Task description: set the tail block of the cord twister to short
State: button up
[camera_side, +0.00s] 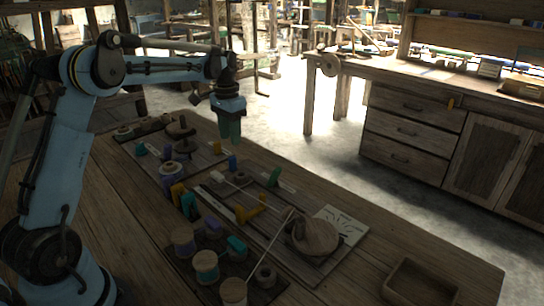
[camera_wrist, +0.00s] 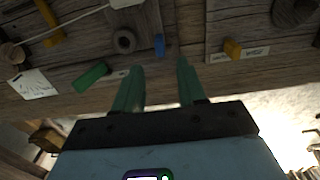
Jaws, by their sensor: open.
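My gripper (camera_side: 230,138) hangs above the far side of the workbench, fingers down. In the wrist view its two green fingers (camera_wrist: 158,75) are apart with nothing between them. A green block (camera_side: 273,178) sits by a pale marked strip; in the wrist view this green block (camera_wrist: 92,77) lies left of the fingers. A small blue block (camera_side: 232,162) stands near the gripper and shows just beyond the fingertips (camera_wrist: 160,45). A yellow block (camera_side: 217,147) sits on another pale strip, right of the fingers in the wrist view (camera_wrist: 232,47). I cannot tell which is the tail block.
Thread spools (camera_side: 183,241), a yellow bracket (camera_side: 250,209), a round wooden piece (camera_side: 315,235) and a white card (camera_side: 341,224) crowd the workbench. A shallow wooden tray (camera_side: 420,283) stands at the front right. A pale cord crosses the wrist view at upper left.

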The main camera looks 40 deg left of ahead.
aim_at(232, 157)
notch_tip(232, 157, down, 9)
jog(key=shift+r, duration=0.1)
dwell(0.4)
grip_shut()
jog(key=d, duration=0.7)
jog(key=shift+d, duration=0.35)
